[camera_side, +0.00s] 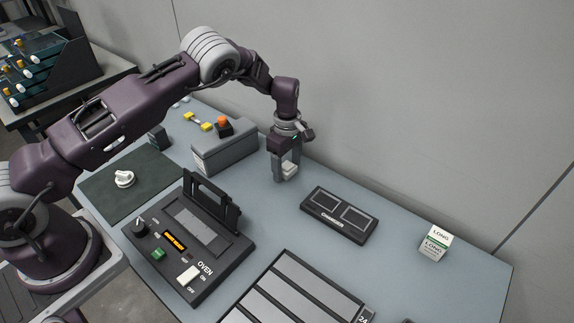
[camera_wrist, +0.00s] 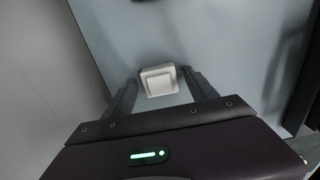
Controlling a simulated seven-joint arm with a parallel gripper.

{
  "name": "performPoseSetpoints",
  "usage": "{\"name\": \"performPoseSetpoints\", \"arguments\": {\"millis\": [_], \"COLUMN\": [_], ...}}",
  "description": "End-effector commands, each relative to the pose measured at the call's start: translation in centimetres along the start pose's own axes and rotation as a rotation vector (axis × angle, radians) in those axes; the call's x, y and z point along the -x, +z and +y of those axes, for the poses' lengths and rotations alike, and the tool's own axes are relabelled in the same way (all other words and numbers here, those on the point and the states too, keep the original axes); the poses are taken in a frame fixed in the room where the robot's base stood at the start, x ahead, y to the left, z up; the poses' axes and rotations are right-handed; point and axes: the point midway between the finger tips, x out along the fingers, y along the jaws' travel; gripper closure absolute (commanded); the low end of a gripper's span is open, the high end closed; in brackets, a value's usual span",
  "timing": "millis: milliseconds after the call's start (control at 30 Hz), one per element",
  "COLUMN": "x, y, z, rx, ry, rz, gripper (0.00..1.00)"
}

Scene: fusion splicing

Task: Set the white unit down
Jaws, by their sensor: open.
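The white unit (camera_wrist: 159,80) is a small block with a raised square face. In the wrist view it sits between the tips of my gripper (camera_wrist: 160,92), with a narrow gap visible at its sides. In the side view the white unit (camera_side: 290,170) shows low between the fingers of my gripper (camera_side: 286,172), close to the blue-grey table top. The jaws are open around it. I cannot tell from the side view whether its underside touches the table, as a finger partly hides it.
A black charger (camera_side: 339,215) lies right of my gripper, and a grey box with an orange knob (camera_side: 224,146) stands left. The oven (camera_side: 190,236) with raised lid is in front. A small LONG carton (camera_side: 435,243) stands far right. The wall is close behind.

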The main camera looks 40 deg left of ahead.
Motion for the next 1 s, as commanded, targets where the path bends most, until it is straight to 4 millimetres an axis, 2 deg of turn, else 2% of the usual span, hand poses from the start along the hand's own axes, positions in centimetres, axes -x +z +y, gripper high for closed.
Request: {"name": "performPoseSetpoints", "arguments": {"millis": [67, 300, 433, 600, 767, 833, 867, 933, 967, 1000], "x": [1.2, 7.7, 10.4, 12.0, 12.1, 13.1, 14.1, 17.9, 20.0, 22.9], "y": [0.0, 0.0, 0.0, 0.0, 0.0, -0.1, -0.1, -0.2, -0.3, -0.3], "z": [0.1, 0.1, 0.1, 0.1, 0.0, -0.1, -0.3, -1.4, -2.3, -3.8], "rx": [-0.001, 0.001, 0.000, 0.001, 0.001, -0.013, -0.027, -0.093, -0.137, -0.207], "ry": [0.003, 0.005, 0.004, 0.001, 0.000, 0.009, 0.018, 0.052, 0.071, 0.100], "rz": [0.000, -0.001, 0.000, 0.000, -0.001, -0.007, -0.013, -0.038, -0.049, -0.065], "gripper": [0.34, 0.34, 0.34, 0.34, 0.34, 0.34, 0.34, 0.34, 0.34, 0.34]}}
